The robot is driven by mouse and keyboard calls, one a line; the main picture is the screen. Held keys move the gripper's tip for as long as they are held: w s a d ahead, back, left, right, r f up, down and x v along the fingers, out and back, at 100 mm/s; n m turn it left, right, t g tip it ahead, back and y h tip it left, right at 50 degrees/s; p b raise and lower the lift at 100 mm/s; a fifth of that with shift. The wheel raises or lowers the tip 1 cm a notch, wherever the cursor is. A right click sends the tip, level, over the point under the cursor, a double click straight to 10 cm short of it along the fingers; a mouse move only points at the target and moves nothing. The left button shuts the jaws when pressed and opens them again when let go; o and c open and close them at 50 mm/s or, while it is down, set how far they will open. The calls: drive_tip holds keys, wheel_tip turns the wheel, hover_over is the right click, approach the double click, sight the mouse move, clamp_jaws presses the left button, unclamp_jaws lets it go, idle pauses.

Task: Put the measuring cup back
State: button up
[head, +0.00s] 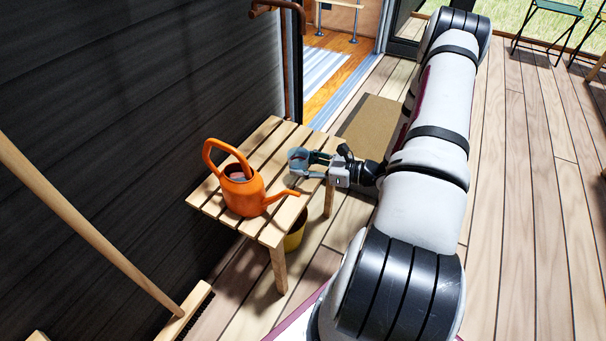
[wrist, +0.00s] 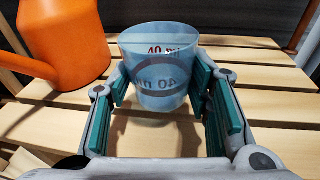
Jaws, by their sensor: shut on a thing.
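The measuring cup (head: 298,160) is a small clear bluish cup over the right part of the slatted wooden table (head: 268,135). In the wrist view the cup (wrist: 158,72) is upright and shows red "40 ml" lettering. My gripper (head: 314,163) reaches in from the right and is shut on the cup. Its green-padded fingers (wrist: 160,84) lie on both sides of the cup. I cannot tell whether the cup's base touches the slats.
An orange watering can (head: 241,190) stands on the table left of the cup, its spout pointing toward my gripper. A yellow pot (head: 295,235) is under the table. A dark wall (head: 130,90) and a broom (head: 100,235) are at left.

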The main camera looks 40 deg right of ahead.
drive_tip(key=shift+f+b, duration=0.45)
drive_tip(key=shift+f, duration=0.9)
